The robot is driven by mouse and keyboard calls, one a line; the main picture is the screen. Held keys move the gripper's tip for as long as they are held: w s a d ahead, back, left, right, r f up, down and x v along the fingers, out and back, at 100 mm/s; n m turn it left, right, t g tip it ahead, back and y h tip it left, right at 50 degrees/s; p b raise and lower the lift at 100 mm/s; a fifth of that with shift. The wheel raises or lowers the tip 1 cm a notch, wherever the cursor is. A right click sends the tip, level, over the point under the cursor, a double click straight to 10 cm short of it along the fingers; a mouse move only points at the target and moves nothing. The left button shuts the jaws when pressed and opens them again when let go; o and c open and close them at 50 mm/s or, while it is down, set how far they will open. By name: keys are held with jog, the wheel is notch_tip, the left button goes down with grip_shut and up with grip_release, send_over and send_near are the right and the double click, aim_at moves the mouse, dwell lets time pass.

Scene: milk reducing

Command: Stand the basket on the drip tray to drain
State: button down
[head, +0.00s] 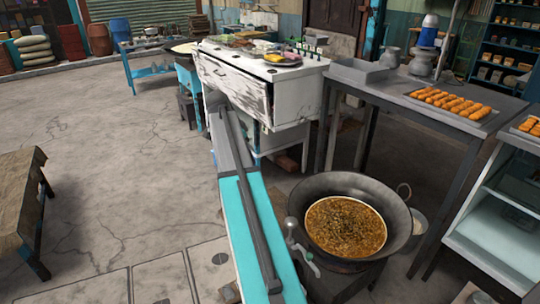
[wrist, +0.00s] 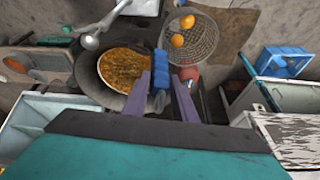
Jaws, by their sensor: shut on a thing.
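The basket (wrist: 208,42), a round wire mesh one, is at the upper right of the wrist view. Two orange pieces (wrist: 178,40) show in it. My gripper (wrist: 161,88) is shut on a blue handle (wrist: 160,72), which reaches up to the basket's rim and seems to be its handle. Neither the basket nor the gripper can be made out in the head view. A shallow grey metal tray (head: 357,73), which looks like the drip tray, sits at the far end of the metal table. I cannot tell it surely in the wrist view.
A wide dark pan (head: 308,193) of bubbling brown oil stands low at the right; it also shows in the wrist view (wrist: 104,72). The metal table (head: 400,88) carries fried pieces (head: 452,101) and grey pots. A white cabinet (head: 235,84) stands behind. The left floor is open beyond a wooden bench (head: 20,200).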

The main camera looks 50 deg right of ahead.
jog(key=w+a+r+n+t, duration=0.1)
jog(key=w+a+n, duration=0.3)
jog(key=a, duration=0.8)
jog(key=w+a+r+n+t, duration=0.1)
jog(key=w+a+n+t, duration=0.3)
jog(key=a, duration=0.8)
jog(key=a+r+n+t+y, duration=0.1)
jog(key=a+n+y, duration=0.3)
jog(key=a+n, duration=0.9)
jog(key=shift+s+a+r+n, duration=0.2)
jog(key=shift+a+r+n, duration=0.15)
jog(key=shift+a, duration=4.05)
jog(key=shift+s, duration=0.1)
